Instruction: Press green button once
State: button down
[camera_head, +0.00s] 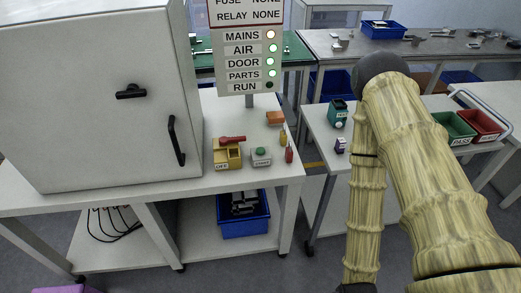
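The green button (261,151) sits on top of a small pale box (261,160) on the white table, right of a yellow switch block. The button is in clear view with nothing over it. I cannot tell from this view whether it is pressed. My arm crosses the right side of the view, well to the right of the button and apart from it. Its fingers are not visible; the lower link runs down to the bottom edge.
The yellow block (228,157) has a red lever. Screwdrivers (289,154) and an orange block (275,118) lie nearby. A grey cabinet (95,100) stands left. The sign (247,60) has MAINS, AIR, DOOR and PARTS lit, RUN dark. Green and red bins (455,126) stand right.

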aim_at(260, 151)
jog(key=z, duration=2.7)
jog(key=i, duration=0.45)
jog(key=u, duration=3.55)
